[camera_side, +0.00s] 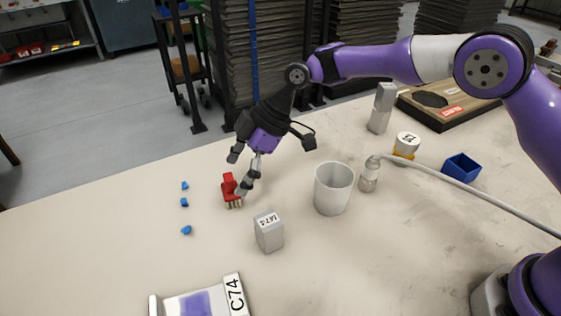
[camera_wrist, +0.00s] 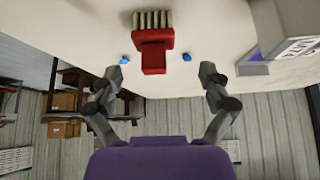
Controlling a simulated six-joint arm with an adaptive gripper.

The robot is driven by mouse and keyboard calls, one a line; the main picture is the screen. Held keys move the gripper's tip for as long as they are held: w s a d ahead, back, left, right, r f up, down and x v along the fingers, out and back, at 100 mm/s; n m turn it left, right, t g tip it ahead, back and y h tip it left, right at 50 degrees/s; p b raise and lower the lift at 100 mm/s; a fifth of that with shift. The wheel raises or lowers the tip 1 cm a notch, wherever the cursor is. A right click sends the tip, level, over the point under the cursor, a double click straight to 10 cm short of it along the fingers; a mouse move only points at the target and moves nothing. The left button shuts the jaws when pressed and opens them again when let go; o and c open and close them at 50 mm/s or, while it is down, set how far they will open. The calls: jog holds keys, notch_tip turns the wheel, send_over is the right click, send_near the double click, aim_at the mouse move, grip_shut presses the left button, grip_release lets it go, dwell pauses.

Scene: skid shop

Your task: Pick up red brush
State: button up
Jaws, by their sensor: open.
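The red brush (camera_side: 229,185) stands on the pale table with its pale bristles down. In the wrist view the red brush (camera_wrist: 154,52) shows at top centre, its bristles toward the top edge. My gripper (camera_side: 242,170) is just beside the brush in the side view, and one finger overlaps it from the right. In the wrist view my gripper (camera_wrist: 160,75) has its fingers spread wide, with the brush centred beyond the gap between them. The fingers are open and hold nothing. I cannot tell whether a finger touches the brush.
Several small blue pieces (camera_side: 184,203) lie left of the brush. A grey box (camera_side: 270,232), a white cup (camera_side: 332,190) and a small bottle (camera_side: 369,177) stand to the right. A labelled tray (camera_side: 192,303) is at the front edge. The table left of the blue pieces is clear.

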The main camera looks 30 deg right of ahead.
aim_at(224, 190)
jog(key=x, duration=0.5)
jog(key=shift+w+a+f, duration=0.15)
jog(key=shift+w+f, duration=0.2)
jog(key=c, duration=1.3)
